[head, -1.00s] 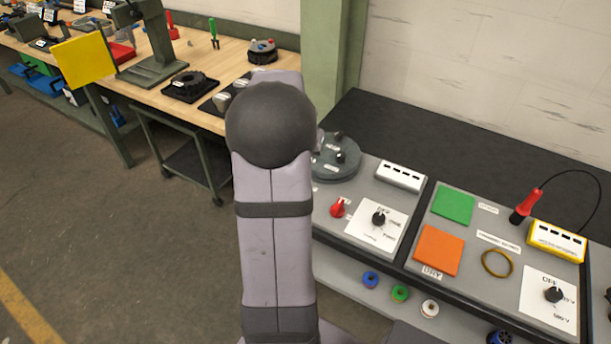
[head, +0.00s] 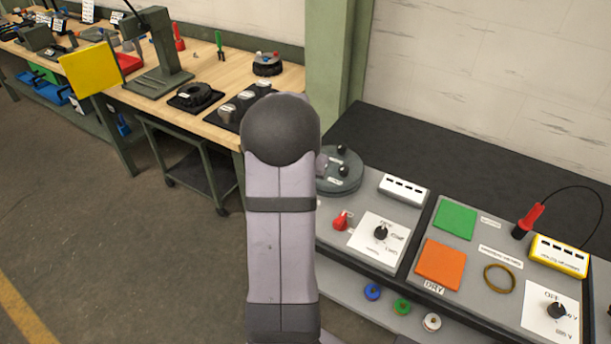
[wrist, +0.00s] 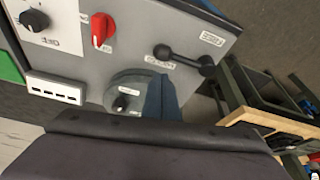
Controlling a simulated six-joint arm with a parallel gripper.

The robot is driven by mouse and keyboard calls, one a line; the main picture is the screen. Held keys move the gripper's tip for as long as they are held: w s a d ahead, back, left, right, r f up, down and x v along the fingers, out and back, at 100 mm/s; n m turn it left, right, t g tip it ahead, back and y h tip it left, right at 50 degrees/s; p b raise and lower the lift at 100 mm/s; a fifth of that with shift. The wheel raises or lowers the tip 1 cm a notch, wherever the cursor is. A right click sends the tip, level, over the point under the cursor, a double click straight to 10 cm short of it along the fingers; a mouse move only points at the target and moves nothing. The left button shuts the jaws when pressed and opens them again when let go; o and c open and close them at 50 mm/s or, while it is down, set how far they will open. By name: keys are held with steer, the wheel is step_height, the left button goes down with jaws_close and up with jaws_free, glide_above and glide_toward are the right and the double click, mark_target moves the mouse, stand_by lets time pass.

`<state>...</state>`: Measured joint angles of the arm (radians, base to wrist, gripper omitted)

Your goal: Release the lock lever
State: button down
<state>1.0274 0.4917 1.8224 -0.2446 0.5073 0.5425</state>
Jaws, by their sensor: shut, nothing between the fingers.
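The black lock lever (wrist: 185,59) shows in the wrist view, near the right edge of the grey panel. Its ball end points left and its pivot is on the right. White labels sit beside the ball end and above the pivot; I cannot read them surely. My gripper (wrist: 161,88) is seen as a blue-grey wedge below the lever in the picture, apart from the ball end. It is shut and empty. In the head view my own arm hides the lever and the gripper.
A grey disc (wrist: 139,89) with a black knob lies close by the gripper. A red switch (wrist: 103,29), a black dial (wrist: 35,20) and a white socket strip (wrist: 54,89) stand on the panel. A wooden bench (head: 215,130) lies to the left in the head view.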

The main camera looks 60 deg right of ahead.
steer(key=shift+p+x, duration=0.7)
steer(key=shift+x, duration=2.15)
steer(key=shift+a+f+b, duration=0.1)
steer(key=shift+b, duration=0.3)
